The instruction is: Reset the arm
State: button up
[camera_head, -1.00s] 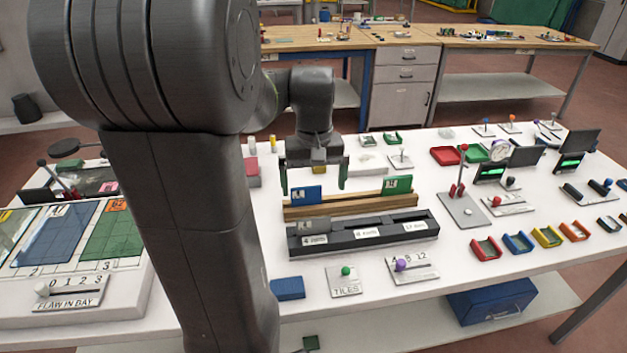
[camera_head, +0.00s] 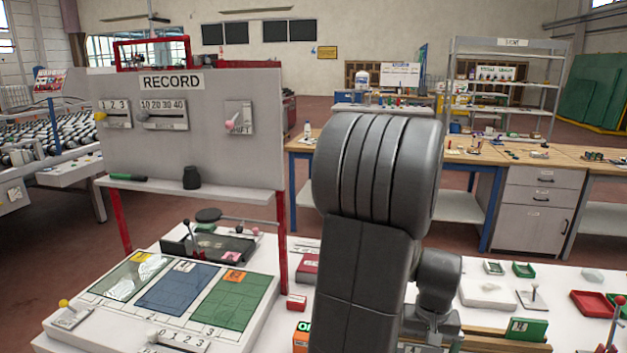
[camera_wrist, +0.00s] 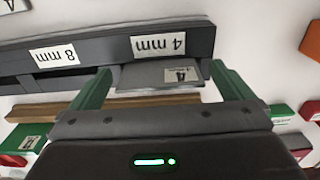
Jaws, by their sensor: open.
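My gripper (camera_wrist: 160,70) shows in the wrist view with its two green fingers wide apart. A grey piece with a small label marked 4 (camera_wrist: 150,77) sits in the dark slotted rack (camera_wrist: 100,42), at the slot labelled "4 mm". It shows between the fingertips, with nothing visibly clamped; I cannot tell the exact gap. In the head view my arm stands in the middle right, and the fingers are out of sight at the bottom edge.
A wooden rack (camera_wrist: 60,106) lies beside the dark rack. A green labelled block (camera_head: 527,329) stands at it. A RECORD board (camera_head: 230,85) with sliders rises at the left, behind a panel with coloured bays (camera_head: 182,288). Red tray (camera_head: 590,303) is at the right.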

jog(key=shift+f, duration=0.75)
jog(key=shift+r+p, duration=0.4)
jog(key=shift+f, duration=0.15)
